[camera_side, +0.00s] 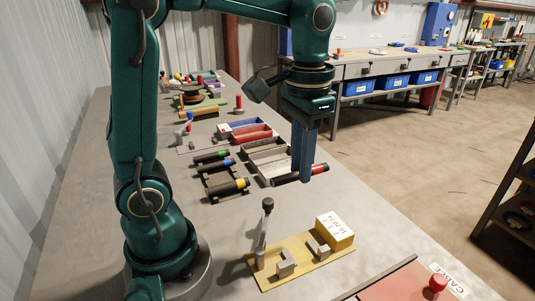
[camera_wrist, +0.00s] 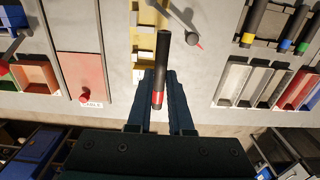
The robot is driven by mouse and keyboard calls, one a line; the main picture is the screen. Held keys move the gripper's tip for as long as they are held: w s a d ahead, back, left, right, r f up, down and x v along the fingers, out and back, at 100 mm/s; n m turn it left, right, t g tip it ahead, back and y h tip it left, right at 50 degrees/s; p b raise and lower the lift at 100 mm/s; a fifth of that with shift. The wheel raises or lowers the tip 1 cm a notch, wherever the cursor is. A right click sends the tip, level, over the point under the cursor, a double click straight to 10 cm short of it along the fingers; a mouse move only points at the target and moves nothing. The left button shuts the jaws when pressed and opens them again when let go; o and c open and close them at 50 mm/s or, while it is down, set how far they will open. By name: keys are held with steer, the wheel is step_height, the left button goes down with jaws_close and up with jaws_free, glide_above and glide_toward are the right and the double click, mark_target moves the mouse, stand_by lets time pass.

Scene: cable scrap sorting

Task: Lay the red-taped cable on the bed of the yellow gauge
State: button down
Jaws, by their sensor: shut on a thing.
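The red-taped cable is a short black rod with a red band near one end; it shows in the side view (camera_side: 289,178) and the wrist view (camera_wrist: 163,50). My gripper (camera_side: 305,178) is shut on it near the red band, also in the wrist view (camera_wrist: 160,76). It holds the cable roughly level, clear of the gauge. The yellow gauge (camera_side: 306,272) lies on the bench nearer the side camera, with grey blocks, a yellow block and an upright lever with a black knob. In the wrist view the gauge (camera_wrist: 144,45) is partly hidden behind the cable and fingers.
A dark rack (camera_side: 228,194) holds cables with green, blue and yellow bands. Beside it stand grey, red and blue sorting trays (camera_side: 250,133). A red panel (camera_side: 400,285) with a red knob lies at the front right. Bare bench surrounds the gauge's left side.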

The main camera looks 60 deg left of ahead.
steer(key=d+f, duration=0.1)
steer(key=f, duration=0.2)
steer(key=s+d+f, duration=0.1)
steer(key=f, duration=0.3)
steer(key=d+f, duration=0.1)
steer(key=f, duration=0.2)
steer(key=shift+s+d+f, duration=0.15)
steer(key=shift+d+f, duration=0.05)
steer(key=shift+f, duration=1.5)
steer(key=shift+f, duration=0.55)
steer(key=c, duration=0.7)
jaws_free()
steer(key=shift+c, duration=0.2)
step_height(320, 180, up, 7)
